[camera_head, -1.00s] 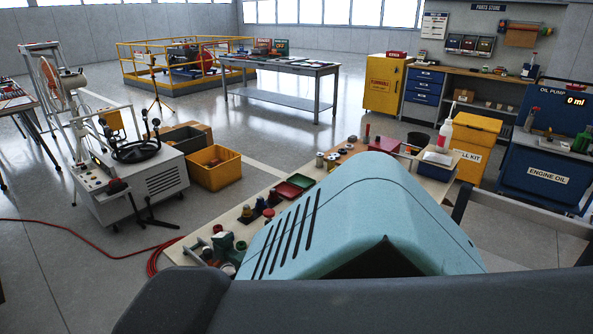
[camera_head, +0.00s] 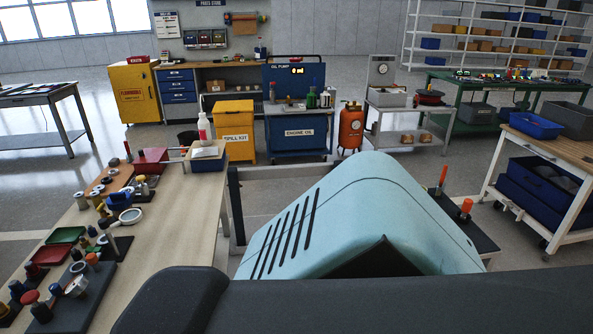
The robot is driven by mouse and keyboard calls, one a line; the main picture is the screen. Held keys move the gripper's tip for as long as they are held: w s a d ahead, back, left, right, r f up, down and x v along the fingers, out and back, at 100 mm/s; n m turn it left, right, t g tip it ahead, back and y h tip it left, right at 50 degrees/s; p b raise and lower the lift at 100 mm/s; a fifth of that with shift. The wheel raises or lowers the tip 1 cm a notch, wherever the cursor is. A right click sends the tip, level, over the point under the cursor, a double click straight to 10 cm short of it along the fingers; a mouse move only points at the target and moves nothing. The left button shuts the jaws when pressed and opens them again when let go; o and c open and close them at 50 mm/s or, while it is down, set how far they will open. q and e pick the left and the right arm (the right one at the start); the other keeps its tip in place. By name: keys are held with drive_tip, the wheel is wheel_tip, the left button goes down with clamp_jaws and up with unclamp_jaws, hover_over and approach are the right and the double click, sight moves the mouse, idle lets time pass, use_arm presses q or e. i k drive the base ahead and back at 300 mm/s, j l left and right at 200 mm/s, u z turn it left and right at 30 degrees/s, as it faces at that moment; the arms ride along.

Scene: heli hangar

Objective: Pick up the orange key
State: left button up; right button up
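I cannot pick out a key for certain. Neither of my grippers shows in the head view.
A wooden workbench (camera_head: 165,235) with trays and small parts fills the left. A spill kit bin (camera_head: 234,118), an engine oil cart (camera_head: 298,150) and an orange tank (camera_head: 351,128) stand ahead. A white-framed cart (camera_head: 560,195) is at right. Grey floor lies between.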

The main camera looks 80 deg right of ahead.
sight(468, 203)
drive_tip(key=z, duration=3.8)
drive_tip(key=i+l+u, duration=0.1)
drive_tip(key=i+l, duration=0.25)
drive_tip(key=i, duration=0.2)
drive_tip(key=i+l, duration=0.4)
drive_tip(key=i+u, duration=0.05)
drive_tip(key=i, duration=0.05)
